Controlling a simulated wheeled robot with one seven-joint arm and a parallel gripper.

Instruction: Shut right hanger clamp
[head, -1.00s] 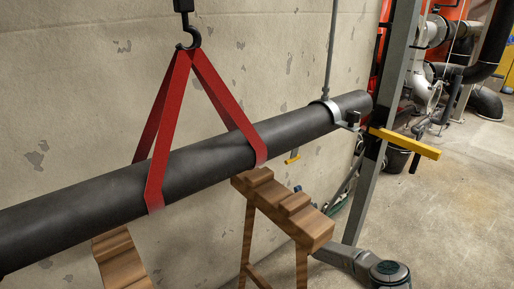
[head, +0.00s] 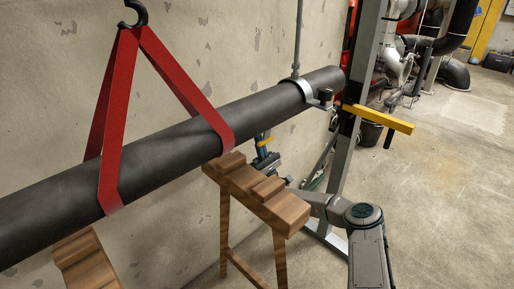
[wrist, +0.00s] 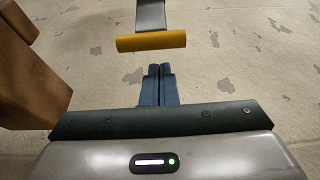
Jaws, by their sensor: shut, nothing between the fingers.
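The right hanger clamp (head: 303,88) is a grey band over the top of the black pipe (head: 160,152), near its right end, on a thin rod. A dark-topped fitting (head: 325,96) sticks out at its front. A yellow grip (head: 264,142) shows below the pipe; in the wrist view it is a yellow bar (wrist: 151,42) on the end of a grey strap (wrist: 150,14). My gripper (head: 262,150) is under the pipe, beyond the wooden trestle. In the wrist view its blue fingers (wrist: 160,68) are together and empty, just short of the yellow bar.
The wooden trestle (head: 256,192) stands close left of my arm; its wood also fills the wrist view's left side. A red sling (head: 115,120) holds the pipe. A grey post (head: 357,110) with a yellow arm (head: 380,118) stands right. Open floor lies further right.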

